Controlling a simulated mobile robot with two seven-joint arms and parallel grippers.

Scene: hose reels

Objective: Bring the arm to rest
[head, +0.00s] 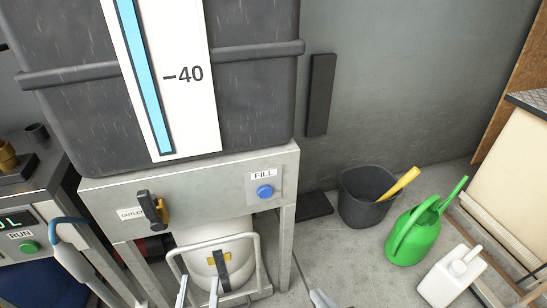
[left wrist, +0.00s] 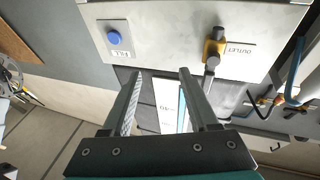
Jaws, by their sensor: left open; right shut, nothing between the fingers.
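My left gripper (head: 198,291) shows at the bottom of the head view, in front of the stand and below the outlet valve. In the left wrist view my left gripper (left wrist: 158,90) has its two fingers spread apart with nothing between them. My right gripper (head: 318,298) shows only as a small grey tip at the bottom edge, shut and empty. The outlet valve (head: 150,206) has a black handle and a yellow body; it also shows in the left wrist view (left wrist: 213,48), apart from the fingers.
A dark tank with a level gauge (head: 190,115) sits on a metal stand (head: 215,197) with a blue FILL button (head: 264,191). A white vessel (head: 205,262) stands beneath. A dark bucket (head: 366,200), green watering can (head: 412,240) and white jug (head: 450,280) stand right.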

